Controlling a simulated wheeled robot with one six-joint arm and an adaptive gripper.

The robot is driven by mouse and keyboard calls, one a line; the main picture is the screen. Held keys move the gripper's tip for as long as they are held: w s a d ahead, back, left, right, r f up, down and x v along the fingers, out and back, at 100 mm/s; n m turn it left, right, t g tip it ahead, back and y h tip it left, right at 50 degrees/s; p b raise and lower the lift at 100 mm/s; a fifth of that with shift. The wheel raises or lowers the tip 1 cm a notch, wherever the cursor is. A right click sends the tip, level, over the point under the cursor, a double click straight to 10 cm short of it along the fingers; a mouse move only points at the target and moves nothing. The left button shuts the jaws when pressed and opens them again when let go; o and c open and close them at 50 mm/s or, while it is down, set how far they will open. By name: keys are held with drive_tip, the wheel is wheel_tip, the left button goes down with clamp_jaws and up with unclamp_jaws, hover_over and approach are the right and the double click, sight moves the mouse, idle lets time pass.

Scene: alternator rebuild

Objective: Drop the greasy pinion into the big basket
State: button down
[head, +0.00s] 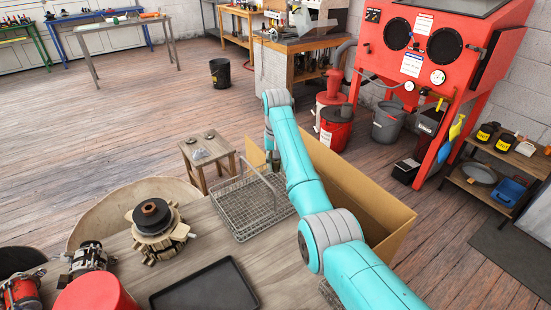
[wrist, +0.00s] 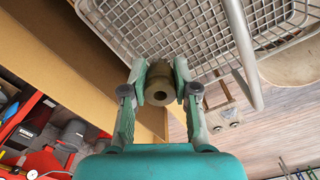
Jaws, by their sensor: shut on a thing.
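My gripper (wrist: 165,84) is shut on the pinion (wrist: 179,94), a dull brown cylinder with a hole through its end, in the middle of the wrist view. In the head view my gripper (head: 271,157) hangs at the far right corner of the wire basket (head: 236,224), partly hidden by my arm; the pinion cannot be made out there. The basket is a large grey mesh one with a raised handle, standing at the far edge of the workbench. Its mesh (wrist: 140,25) fills the top of the wrist view behind the pinion. How high the pinion is over it is unclear.
An open cardboard box (head: 362,195) stands right of the basket, behind my arm. A black tray (head: 205,290), an alternator part with a black pulley (head: 155,220) and a red object (head: 95,295) are on the bench. A small wooden stool (head: 207,150) stands beyond the basket.

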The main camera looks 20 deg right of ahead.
sight(276, 172)
drive_tip(key=shift+f, duration=1.8)
drive_tip(key=c, duration=0.8)
unclamp_jaws()
wheel_tip(276, 172, up, 9)
